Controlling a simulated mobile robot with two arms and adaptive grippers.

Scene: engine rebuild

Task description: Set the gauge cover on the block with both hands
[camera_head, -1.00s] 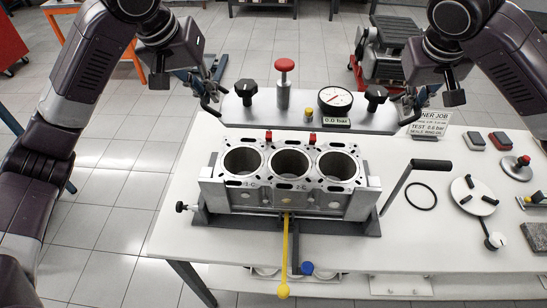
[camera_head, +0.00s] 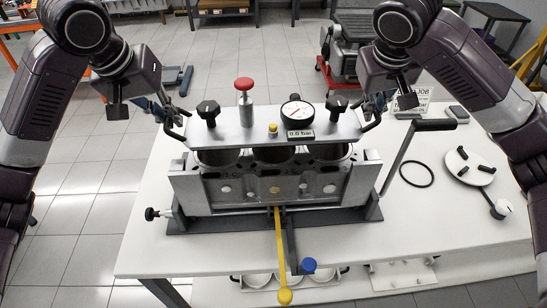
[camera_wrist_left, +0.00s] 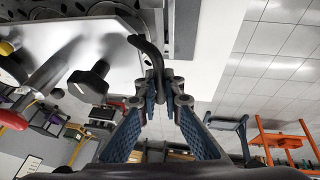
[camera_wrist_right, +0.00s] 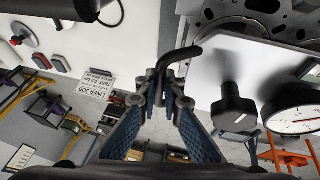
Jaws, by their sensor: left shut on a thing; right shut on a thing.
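The gauge cover (camera_head: 225,130) is a flat grey plate with a pressure gauge (camera_head: 297,113), a red-topped plunger and two black knobs. It is roughly level above the engine block (camera_head: 240,190), over the bores, whose front rims show below its front edge. I cannot tell if it touches the block. My left gripper (camera_head: 174,110) is shut on the cover's left black handle, which also shows in the left wrist view (camera_wrist_left: 146,45). My right gripper (camera_head: 376,106) is shut on the right black handle, which also shows in the right wrist view (camera_wrist_right: 182,54).
The block sits in a fixture with a black crank handle (camera_head: 412,138) at right and a yellow lever (camera_head: 281,260) in front. A black ring (camera_head: 416,174) and a round white plate (camera_head: 468,166) lie on the white table to the right.

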